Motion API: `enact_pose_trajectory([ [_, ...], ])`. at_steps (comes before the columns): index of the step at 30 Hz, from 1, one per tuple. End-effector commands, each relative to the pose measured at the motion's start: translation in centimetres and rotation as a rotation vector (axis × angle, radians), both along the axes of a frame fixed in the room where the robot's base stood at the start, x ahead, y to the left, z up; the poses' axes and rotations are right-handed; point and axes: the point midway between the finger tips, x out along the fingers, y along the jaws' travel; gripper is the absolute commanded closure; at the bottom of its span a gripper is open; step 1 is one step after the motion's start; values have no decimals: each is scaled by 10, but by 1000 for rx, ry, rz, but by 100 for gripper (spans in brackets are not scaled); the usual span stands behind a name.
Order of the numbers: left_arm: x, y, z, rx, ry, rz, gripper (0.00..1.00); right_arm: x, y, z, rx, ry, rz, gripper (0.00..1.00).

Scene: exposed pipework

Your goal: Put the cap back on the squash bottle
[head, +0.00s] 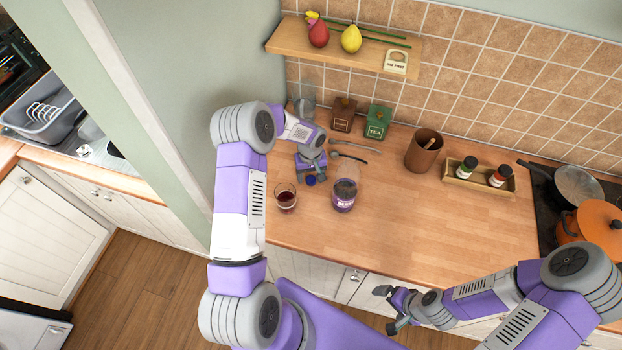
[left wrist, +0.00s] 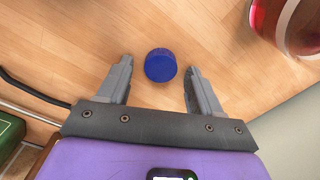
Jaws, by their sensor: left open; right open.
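A blue cap (head: 311,181) lies on the wooden counter, behind and left of the squash bottle. My left gripper (head: 311,173) is over the counter just behind the cap. In the left wrist view the cap (left wrist: 160,65) sits between the tips of my open left gripper (left wrist: 158,72), with a gap on each side. The squash bottle (head: 344,195) stands on the counter with a purple label and no cap visible on its top. My right gripper (head: 388,310) is open and empty, in front of the counter's front edge.
A glass of dark red drink (head: 285,197) stands left of the bottle; it also shows in the left wrist view (left wrist: 288,25). The counter's middle right is clear.

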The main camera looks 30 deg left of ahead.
Motion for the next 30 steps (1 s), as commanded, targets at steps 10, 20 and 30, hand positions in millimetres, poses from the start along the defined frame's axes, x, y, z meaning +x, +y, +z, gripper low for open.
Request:
enact_pose_trajectory([
  [10, 0, 0, 0, 0, 0, -1, 46, 0, 0, 0, 0, 0, 0, 0],
  [20, 0, 0, 0, 0, 0, -1, 93, 0, 0, 0, 0, 0, 0, 0],
  [30, 0, 0, 0, 0, 0, -1, 100, 0, 0, 0, 0, 0, 0, 0],
])
